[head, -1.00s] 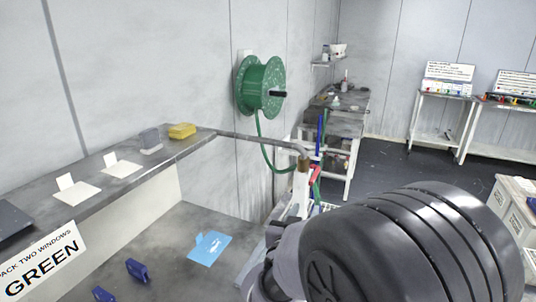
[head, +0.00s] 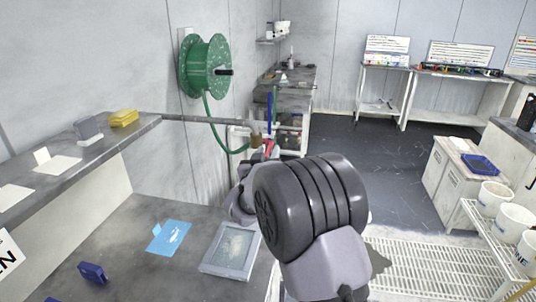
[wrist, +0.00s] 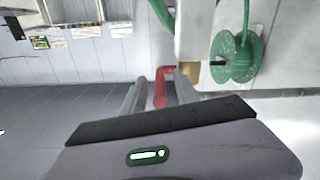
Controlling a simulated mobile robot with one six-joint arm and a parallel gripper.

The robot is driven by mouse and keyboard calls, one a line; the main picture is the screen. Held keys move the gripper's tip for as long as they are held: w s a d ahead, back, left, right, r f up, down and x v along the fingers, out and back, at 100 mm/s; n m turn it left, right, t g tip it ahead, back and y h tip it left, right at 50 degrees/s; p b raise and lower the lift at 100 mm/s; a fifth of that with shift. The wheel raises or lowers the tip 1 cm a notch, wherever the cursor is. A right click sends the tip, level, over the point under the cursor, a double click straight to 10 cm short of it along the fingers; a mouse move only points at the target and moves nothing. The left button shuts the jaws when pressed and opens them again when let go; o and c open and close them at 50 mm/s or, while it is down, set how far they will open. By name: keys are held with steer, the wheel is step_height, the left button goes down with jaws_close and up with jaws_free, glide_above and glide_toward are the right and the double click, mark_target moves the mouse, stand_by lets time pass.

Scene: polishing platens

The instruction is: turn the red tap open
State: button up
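The red tap (head: 268,147) shows in the head view as a small red piece beside the brass fitting (head: 256,141) at the end of the grey pipe. In the wrist view the red tap (wrist: 161,88) is a bent red handle beside a brass part (wrist: 190,73). My gripper (wrist: 159,78) is open, with one finger on either side of the red handle. A gap shows on the left of the handle; on the right I cannot tell whether the finger touches it. In the head view my arm hides most of the gripper.
A green hose reel (head: 206,66) hangs on the wall, its hose looping down near the tap. The grey pipe (head: 200,119) runs from the shelf (head: 75,160). A framed tray (head: 231,249) and blue card (head: 169,236) lie on the bench below. Floor (head: 400,165) behind is clear.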

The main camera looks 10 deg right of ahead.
steer(key=shift+w+d, duration=0.1)
steer(key=shift+w, duration=0.15)
jaws_close()
stand_by(1.3)
